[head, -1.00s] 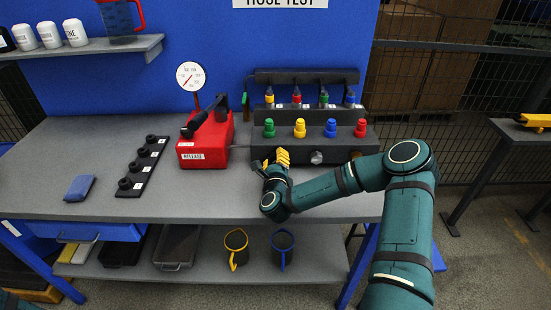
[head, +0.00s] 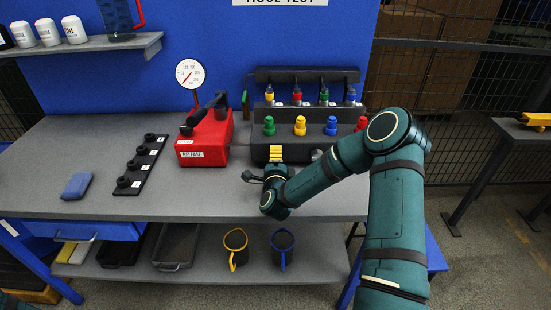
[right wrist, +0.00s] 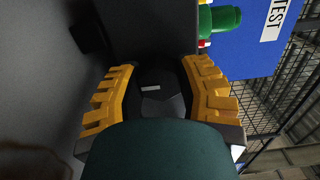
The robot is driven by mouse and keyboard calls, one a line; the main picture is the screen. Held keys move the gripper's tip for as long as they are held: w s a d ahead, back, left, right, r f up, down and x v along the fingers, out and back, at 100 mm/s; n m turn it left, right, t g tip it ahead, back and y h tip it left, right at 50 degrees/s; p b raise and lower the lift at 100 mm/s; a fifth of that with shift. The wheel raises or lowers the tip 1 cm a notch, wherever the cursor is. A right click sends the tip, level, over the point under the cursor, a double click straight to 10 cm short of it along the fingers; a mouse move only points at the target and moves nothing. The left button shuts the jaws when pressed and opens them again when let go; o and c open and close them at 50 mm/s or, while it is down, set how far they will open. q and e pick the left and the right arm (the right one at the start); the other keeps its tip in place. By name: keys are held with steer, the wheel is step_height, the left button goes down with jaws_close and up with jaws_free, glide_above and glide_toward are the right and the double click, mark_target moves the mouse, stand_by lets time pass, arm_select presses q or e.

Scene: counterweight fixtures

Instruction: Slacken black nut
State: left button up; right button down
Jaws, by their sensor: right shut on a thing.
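The black nut (right wrist: 160,85) shows in the right wrist view between the two yellow-padded fingers of my right gripper (right wrist: 162,80), which is shut on it. In the head view this gripper (head: 276,153) is at the lower left of the black fixture's front face (head: 262,140), and it hides the nut there. A silver nut (head: 316,155) sits just right of the gripper, partly covered by my arm. My left gripper is out of view.
Green, yellow, blue and red caps stand on the fixture (head: 300,126). A red hand pump (head: 205,145) with a gauge (head: 190,74) stands left of it. A black numbered rack (head: 140,168) and a blue block (head: 76,186) lie further left. The bench front is clear.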

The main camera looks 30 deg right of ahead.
stand_by(0.5)
steer(key=c, duration=0.5)
jaws_free()
steer(key=v, duration=1.2)
steer(key=shift+s+d, duration=0.1)
